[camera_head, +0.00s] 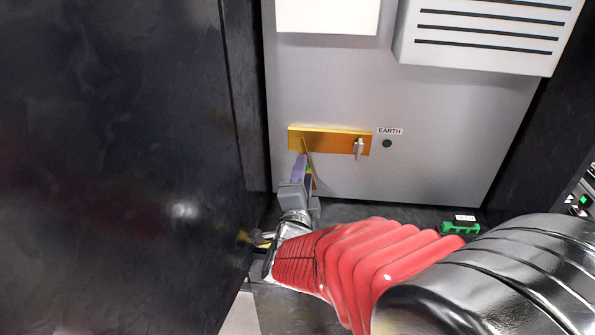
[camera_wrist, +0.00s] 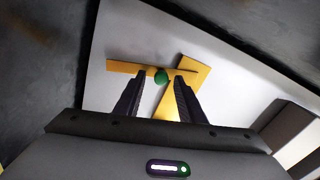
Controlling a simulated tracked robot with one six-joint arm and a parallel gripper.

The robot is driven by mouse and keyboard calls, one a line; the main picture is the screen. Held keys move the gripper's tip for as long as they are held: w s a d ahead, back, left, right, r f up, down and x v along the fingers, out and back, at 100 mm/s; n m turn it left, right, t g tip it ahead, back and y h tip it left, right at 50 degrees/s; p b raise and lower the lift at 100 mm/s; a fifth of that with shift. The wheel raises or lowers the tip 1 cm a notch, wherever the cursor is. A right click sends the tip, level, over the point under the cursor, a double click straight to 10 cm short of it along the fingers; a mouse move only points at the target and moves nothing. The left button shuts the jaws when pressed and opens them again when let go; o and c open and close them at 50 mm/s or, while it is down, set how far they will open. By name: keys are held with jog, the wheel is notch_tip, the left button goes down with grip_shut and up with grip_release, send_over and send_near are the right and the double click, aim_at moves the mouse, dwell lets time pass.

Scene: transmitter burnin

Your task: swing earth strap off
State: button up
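A brass plate (camera_head: 335,141) is fixed to the grey panel, with a small grey clip (camera_head: 358,149) near its right end. A thin brass strip, apparently the earth strap (camera_head: 309,159), stands out at the plate's left end and hangs downward. My gripper (camera_head: 303,157) is at this left end. In the wrist view the strap (camera_wrist: 122,67) runs across between my fingers, and a green knob (camera_wrist: 161,77) sits between the fingertips. Gaps show on both sides of the knob, so my gripper is open around it. A wider brass piece (camera_wrist: 195,73) lies behind the right finger.
An EARTH label (camera_head: 390,131) and a dark green round indicator (camera_head: 387,143) are right of the plate. A tall dark wall (camera_head: 120,150) stands close to the left of my arm. A slotted box (camera_head: 485,32) is at upper right. A green block (camera_head: 460,228) sits low at the right.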

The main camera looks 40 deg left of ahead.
jog(key=v, duration=1.3)
jog(key=shift+s, duration=0.15)
jog(key=shift+c, duration=0.4)
